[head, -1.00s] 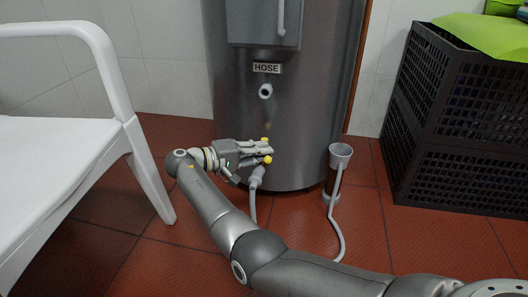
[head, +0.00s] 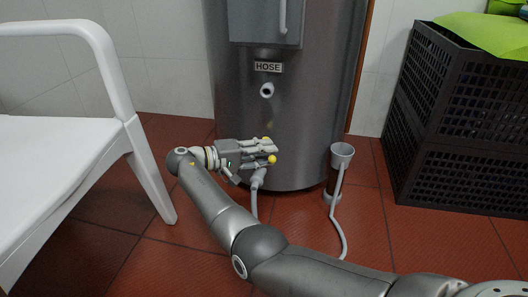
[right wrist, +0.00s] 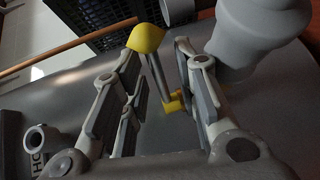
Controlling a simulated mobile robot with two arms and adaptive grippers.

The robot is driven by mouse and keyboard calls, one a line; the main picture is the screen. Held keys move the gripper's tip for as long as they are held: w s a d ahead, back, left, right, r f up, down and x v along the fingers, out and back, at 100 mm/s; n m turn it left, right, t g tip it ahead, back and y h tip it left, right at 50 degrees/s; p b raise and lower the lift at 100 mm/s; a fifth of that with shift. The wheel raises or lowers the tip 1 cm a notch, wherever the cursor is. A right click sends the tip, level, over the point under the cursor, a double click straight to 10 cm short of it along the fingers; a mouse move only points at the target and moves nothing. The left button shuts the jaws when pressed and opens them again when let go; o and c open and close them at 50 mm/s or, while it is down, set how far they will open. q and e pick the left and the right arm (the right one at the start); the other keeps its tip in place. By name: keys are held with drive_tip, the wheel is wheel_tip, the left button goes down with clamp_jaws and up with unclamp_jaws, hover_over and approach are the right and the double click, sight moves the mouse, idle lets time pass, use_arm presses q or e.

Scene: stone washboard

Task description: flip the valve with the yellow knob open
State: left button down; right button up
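The valve is low on the front of a grey metal tank (head: 236,120). Its round yellow knob (head: 272,159) shows beside the fingertips of my right gripper (head: 274,152); a second yellow piece (head: 266,139) shows just above the fingers. In the right wrist view the yellow knob (right wrist: 147,38) sits on a thin metal stem (right wrist: 158,76) that runs between the two spread fingers of the right gripper (right wrist: 157,62). A smaller yellow part (right wrist: 173,103) is at the stem's other end. I see gaps beside the stem. My left gripper is not in view.
A grey hose fitting (head: 258,177) hangs just below the gripper. A label reading HOSE (head: 268,67) is above an outlet (head: 267,90). A grey cup with a tube (head: 342,153) stands right, a black crate (head: 460,120) farther right, a white chair (head: 135,140) left.

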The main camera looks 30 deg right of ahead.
drive_tip(key=shift+a, duration=0.1)
drive_tip(key=shift+w+a, duration=0.1)
drive_tip(key=shift+a, duration=0.35)
drive_tip(key=a+r, duration=0.1)
drive_tip(key=a, duration=0.5)
drive_tip(key=shift+a+r, duration=0.15)
